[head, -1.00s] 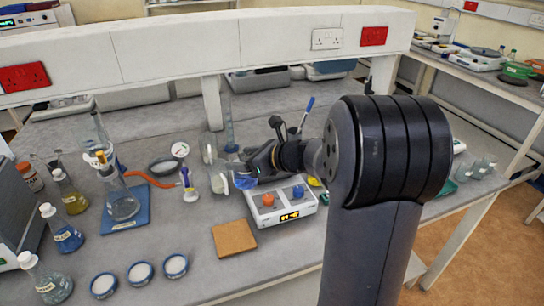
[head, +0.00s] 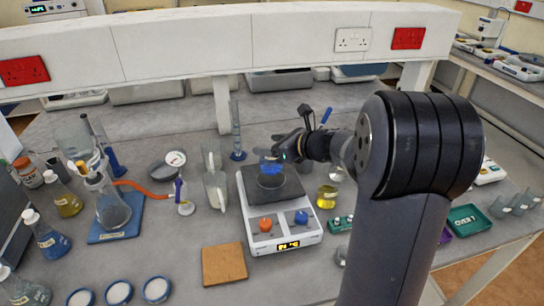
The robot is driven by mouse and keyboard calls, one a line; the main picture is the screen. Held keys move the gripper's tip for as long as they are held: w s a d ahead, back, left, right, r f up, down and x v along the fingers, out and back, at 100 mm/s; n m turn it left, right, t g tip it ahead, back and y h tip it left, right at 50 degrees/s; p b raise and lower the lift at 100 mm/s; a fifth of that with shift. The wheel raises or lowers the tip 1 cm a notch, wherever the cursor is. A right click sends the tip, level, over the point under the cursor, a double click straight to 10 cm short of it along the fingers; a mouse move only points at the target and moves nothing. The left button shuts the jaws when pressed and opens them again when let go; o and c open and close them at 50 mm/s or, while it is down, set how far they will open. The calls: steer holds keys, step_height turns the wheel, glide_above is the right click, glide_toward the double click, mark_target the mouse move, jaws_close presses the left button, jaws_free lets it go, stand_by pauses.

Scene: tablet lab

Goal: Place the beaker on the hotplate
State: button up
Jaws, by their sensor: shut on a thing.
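The hotplate (head: 283,232) is a white box with a dark top plate, an orange knob, a blue knob and a lit display, standing mid-bench. My gripper (head: 277,156) reaches in from the right and is shut on the beaker (head: 271,179), a small clear glass with blue liquid. The beaker looks upright and is over the back half of the dark plate. I cannot tell whether its base touches the plate. The gripper's fingers cover part of its upper side.
Glassware (head: 213,190) stands close left of the hotplate, and a yellow-filled beaker (head: 327,197) close right. A tall cylinder (head: 236,135) stands behind. A cork mat (head: 224,264) lies in front left. A flask (head: 112,212) stands on a blue base further left.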

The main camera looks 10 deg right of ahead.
steer(key=shift+f, duration=1.8)
steer(key=shift+f, duration=0.2)
steer(key=o, duration=1.1)
steer(key=shift+r, duration=0.1)
steer(key=shift+r, duration=0.1)
steer(key=shift+s+d+r, duration=0.15)
steer(key=shift+s+d, duration=0.05)
steer(key=b+v, duration=0.1)
steer(key=v, duration=1)
steer(key=shift+s, duration=0.2)
